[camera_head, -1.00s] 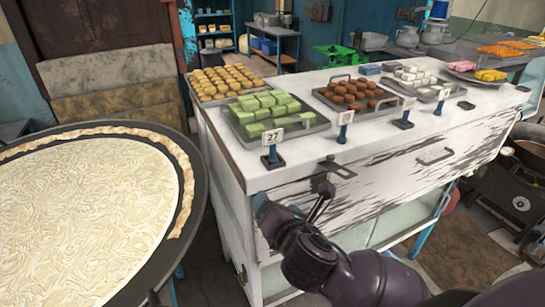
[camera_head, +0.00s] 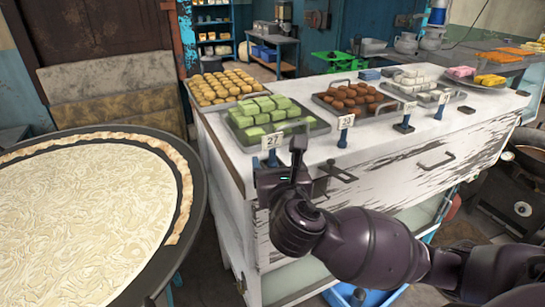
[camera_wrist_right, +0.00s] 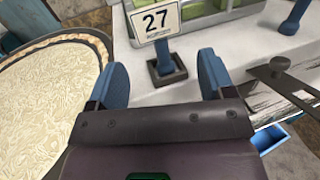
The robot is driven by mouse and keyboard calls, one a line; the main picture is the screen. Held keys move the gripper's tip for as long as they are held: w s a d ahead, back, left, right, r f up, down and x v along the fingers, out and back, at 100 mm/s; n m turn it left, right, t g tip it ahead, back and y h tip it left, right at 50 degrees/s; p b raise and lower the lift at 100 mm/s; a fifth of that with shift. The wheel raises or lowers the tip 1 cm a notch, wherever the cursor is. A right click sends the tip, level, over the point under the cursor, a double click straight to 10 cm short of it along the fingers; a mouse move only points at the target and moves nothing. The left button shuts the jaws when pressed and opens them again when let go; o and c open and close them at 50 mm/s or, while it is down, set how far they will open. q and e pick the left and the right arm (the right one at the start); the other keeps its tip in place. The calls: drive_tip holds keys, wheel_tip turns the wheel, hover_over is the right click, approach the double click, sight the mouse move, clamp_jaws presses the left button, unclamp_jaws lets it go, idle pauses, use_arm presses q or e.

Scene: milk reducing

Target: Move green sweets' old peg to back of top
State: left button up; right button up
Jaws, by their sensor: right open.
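The green sweets (camera_head: 264,109) sit in a grey tray at the front left of the white counter top. The peg (camera_head: 272,141), a blue post with a white card reading 27, stands at the counter's front edge before them. In the right wrist view the peg (camera_wrist_right: 163,60) is upright on a dark square base. My right gripper (camera_head: 283,163) is open at the counter's front edge and hides the peg's lower part in the head view. In the wrist view its blue fingers (camera_wrist_right: 162,75) are spread on either side of the peg, without visible grip. My left gripper is out of view.
Other numbered blue pegs (camera_head: 345,128) stand along the front edge to the right. Trays of brown sweets (camera_head: 354,98) and yellow round sweets (camera_head: 222,84) are beside and behind. A metal latch (camera_head: 338,172) is near my right gripper. A large pan (camera_head: 85,220) is at left.

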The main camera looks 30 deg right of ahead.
sight(274, 150)
drive_tip(key=shift+r+x, duration=0.1)
drive_tip(key=shift+x, duration=1.2)
drive_tip(key=shift+r+x, duration=0.15)
drive_tip(key=shift+x, duration=1.2)
drive_tip(key=shift+s+d, duration=0.1)
drive_tip(key=shift+d, duration=0.1)
drive_tip(key=shift+c, duration=0.2)
drive_tip(key=c, duration=0.9)
drive_tip(key=shift+c, duration=0.2)
drive_tip(key=shift+r, duration=0.15)
